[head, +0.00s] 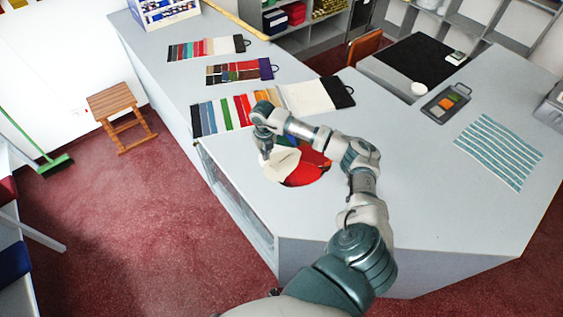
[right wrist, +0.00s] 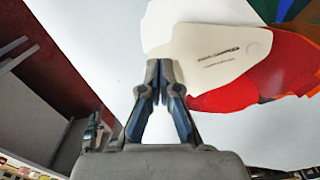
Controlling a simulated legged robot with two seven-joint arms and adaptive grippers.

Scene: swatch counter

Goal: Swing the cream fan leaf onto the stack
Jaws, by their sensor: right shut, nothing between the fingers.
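The cream fan leaf (head: 277,168) lies on the grey counter, spread out to the left of the fan's other leaves. In the right wrist view the cream leaf (right wrist: 222,52) shows a dark slot and small print, with a red leaf (right wrist: 245,94) partly under it. The red leaves (head: 306,174) show on the counter beside it, with green and blue ones partly hidden by my arm. My right gripper (head: 265,158) is shut and empty at the cream leaf's left edge. Its fingertips (right wrist: 160,68) overlap that edge in the wrist view; I cannot tell whether they touch. My left gripper is not in view.
Swatch cards (head: 224,114) lie in rows on the counter behind the fan. A striped cloth (head: 497,150) and a dark tray (head: 446,102) lie to the right. The counter's front edge is close on the left. Bare counter lies right of my arm.

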